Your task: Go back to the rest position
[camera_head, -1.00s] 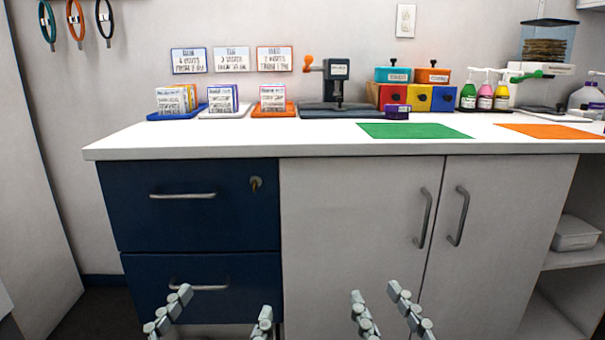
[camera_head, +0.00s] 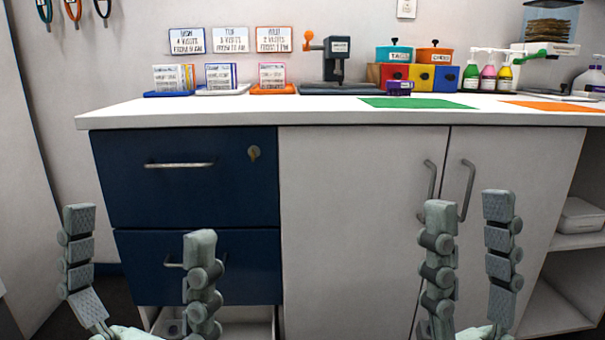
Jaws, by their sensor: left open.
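My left gripper (camera_head: 139,240) is in the lower left of the head view, fingers pointing up. It is open and empty, in front of the blue drawers. My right gripper (camera_head: 470,220) is at the lower right, in front of the grey cabinet doors (camera_head: 360,190). Its two fingers stand apart with nothing between them. Neither gripper appears to touch the cabinet. My arms behind the grippers are mostly out of view.
Blue drawers (camera_head: 120,178) stand under the white countertop (camera_head: 250,110), whose front edge crosses the view. Coloured card trays, a press (camera_head: 337,60), coloured drawer boxes (camera_head: 420,77), bottles, a green mat (camera_head: 415,102) and an orange mat (camera_head: 560,106) are on the counter. Open shelves are at right.

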